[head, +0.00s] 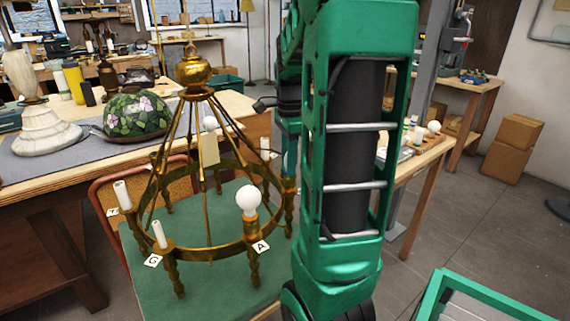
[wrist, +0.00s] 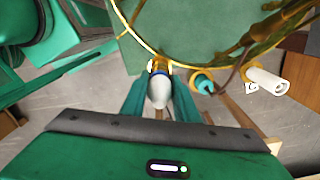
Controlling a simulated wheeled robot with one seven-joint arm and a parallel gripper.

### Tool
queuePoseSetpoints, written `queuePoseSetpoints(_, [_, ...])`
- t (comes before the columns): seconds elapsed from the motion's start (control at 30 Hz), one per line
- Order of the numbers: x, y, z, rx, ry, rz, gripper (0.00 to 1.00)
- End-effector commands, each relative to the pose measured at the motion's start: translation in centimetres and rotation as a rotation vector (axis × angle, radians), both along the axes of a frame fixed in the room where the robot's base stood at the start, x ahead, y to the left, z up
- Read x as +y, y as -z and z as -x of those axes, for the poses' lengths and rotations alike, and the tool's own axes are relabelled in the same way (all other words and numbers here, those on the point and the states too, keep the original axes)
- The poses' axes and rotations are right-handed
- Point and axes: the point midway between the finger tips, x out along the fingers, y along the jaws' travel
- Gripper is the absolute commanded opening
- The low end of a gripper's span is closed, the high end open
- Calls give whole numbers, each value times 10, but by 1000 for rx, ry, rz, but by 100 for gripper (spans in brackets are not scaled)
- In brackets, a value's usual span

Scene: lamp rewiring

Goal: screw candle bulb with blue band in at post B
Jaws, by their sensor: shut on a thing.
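In the wrist view, my gripper (wrist: 158,96) is shut on the candle bulb (wrist: 158,88), a white bulb with a blue band near its far end. That end meets a brass post on the rim of the chandelier (wrist: 140,40). I cannot tell whether the bulb is seated in it or just touching. No label for that post shows, so I cannot read it as B. In the head view, the brass chandelier (head: 194,77) shows, with labels A, G and one more. A round white bulb (head: 248,199) stands at post A. My arm hides the gripper and post B there.
In the wrist view, a brass post with a teal piece (wrist: 203,84) and a white sleeve (wrist: 266,80) with a label stand right of my gripper. The chandelier stands on a green surface (head: 210,290). A workbench (head: 60,180) with lampshades is at left.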

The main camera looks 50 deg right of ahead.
Motion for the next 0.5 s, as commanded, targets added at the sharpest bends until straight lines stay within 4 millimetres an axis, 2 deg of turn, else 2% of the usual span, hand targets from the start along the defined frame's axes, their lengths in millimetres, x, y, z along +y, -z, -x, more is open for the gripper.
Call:
queuePoseSetpoints(0.3, [-1,0,-1,-1,323,1,0])
queuePoseSetpoints(0.5, [-1,0,-1,-1,366,1,0])
